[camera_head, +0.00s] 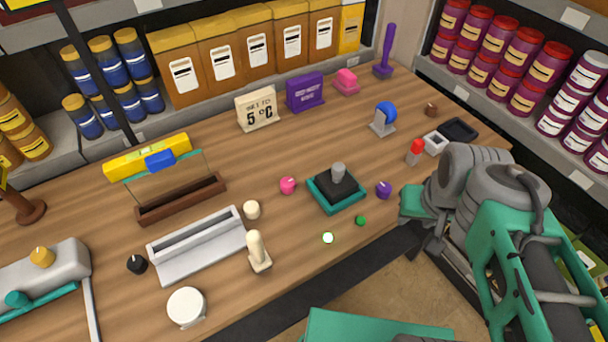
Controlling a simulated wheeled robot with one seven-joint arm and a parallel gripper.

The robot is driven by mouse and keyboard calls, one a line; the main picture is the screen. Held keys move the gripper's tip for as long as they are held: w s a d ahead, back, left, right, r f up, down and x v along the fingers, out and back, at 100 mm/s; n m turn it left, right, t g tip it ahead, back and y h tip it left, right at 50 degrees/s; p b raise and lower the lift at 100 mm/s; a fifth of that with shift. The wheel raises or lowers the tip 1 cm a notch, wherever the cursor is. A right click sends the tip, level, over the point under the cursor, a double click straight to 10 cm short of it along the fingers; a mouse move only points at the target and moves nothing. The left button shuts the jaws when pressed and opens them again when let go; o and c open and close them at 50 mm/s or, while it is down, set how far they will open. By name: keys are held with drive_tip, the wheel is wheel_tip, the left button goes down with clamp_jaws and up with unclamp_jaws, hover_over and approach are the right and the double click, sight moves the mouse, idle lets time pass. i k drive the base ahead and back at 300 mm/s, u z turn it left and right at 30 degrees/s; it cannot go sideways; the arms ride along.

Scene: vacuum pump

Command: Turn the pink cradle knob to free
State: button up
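A small round pink knob (288,185) stands on the wooden counter near its middle, with a small pale mark on its top. To its right is a teal, square-based unit (336,190) with a dark sloped top and a grey upright post. The knob and this unit are apart. Which of the nearby fixtures is the cradle is not clear, and the knob's markings are too small to read. My arm is folded at the right, beyond the counter's front edge. I cannot make out my gripper's fingers in this view.
A purple knob (383,189), green button (361,221) and lit white-green button (328,238) sit near the unit. A cream knob (252,209), cream lever (258,250) and grey tray (197,246) are left. A purple sign (305,92) stands behind.

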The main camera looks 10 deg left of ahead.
sight(288, 184)
drive_tip(key=z, duration=0.15)
drive_tip(key=k, duration=0.6)
drive_tip(key=u, duration=0.95)
drive_tip(key=i, duration=0.45)
drive_tip(key=z, duration=0.05)
